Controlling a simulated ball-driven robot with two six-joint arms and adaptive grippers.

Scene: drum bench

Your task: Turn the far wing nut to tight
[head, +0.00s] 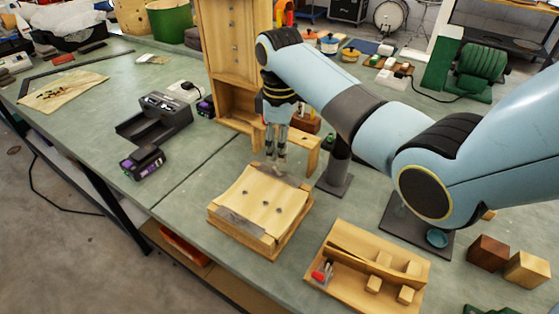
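A light wooden board fixture (259,200) sits on the bench at the centre, with grey metal strips along its near left and far edges. Several small dark dots show on its top face, too small to make out as wing nuts. My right gripper (275,160) points straight down at the far edge of the fixture, over the far metal strip. Its fingers look close together, but I cannot tell whether they hold anything. The far wing nut is not clearly visible; the fingers may hide it. My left gripper is not in view.
A tall wooden cabinet (229,55) stands behind the gripper. A wooden tray (345,283) with blocks and a red-handled tool lies at the near right. A black and purple battery (142,163) and a dark charger (160,112) sit to the left.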

